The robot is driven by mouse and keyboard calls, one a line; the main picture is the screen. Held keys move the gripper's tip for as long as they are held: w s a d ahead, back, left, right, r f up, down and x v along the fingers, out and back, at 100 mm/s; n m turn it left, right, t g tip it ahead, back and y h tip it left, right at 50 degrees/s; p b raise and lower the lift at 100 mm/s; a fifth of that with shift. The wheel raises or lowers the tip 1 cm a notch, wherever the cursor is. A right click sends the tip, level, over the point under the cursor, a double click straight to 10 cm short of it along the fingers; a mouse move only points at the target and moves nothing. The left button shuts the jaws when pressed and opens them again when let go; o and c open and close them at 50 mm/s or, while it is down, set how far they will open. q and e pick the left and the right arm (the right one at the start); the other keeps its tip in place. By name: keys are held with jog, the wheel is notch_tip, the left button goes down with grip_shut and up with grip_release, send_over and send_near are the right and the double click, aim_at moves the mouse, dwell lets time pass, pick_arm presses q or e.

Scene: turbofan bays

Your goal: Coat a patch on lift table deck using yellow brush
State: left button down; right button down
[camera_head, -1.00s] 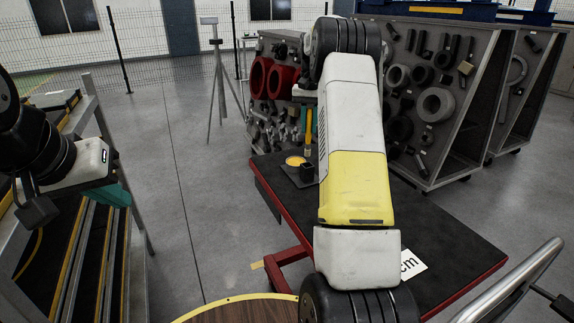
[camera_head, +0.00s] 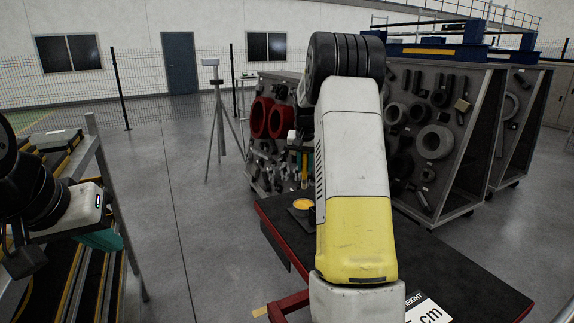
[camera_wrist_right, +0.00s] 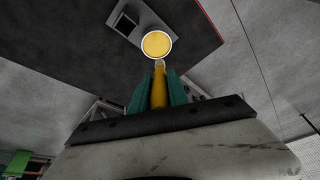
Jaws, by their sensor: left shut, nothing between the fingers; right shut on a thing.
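The lift table deck (camera_head: 450,272) is a black top with a red edge, running from centre to lower right in the head view. A round dish of yellow coating (camera_head: 302,204) sits near its far left end. My right gripper (camera_head: 299,158) is shut on the yellow brush (camera_head: 304,168), held tip down above that end. In the right wrist view, the brush (camera_wrist_right: 159,92) stands between the teal fingers (camera_wrist_right: 160,90), its tip overlapping the near edge of the yellow dish (camera_wrist_right: 156,44). Contact cannot be told. My left gripper (camera_head: 102,240) is shut and empty at the left.
My right arm hides much of the deck's middle. A placard (camera_head: 428,310) lies on the near deck. Tool boards (camera_head: 440,140) stand behind the table, a tripod (camera_head: 217,120) beyond it. A metal-framed rack (camera_head: 115,200) is at the left. The floor between is clear.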

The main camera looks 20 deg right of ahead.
jog(key=shift+f, duration=2.75)
jog(key=shift+f, duration=0.65)
jog(key=shift+r, duration=3.55)
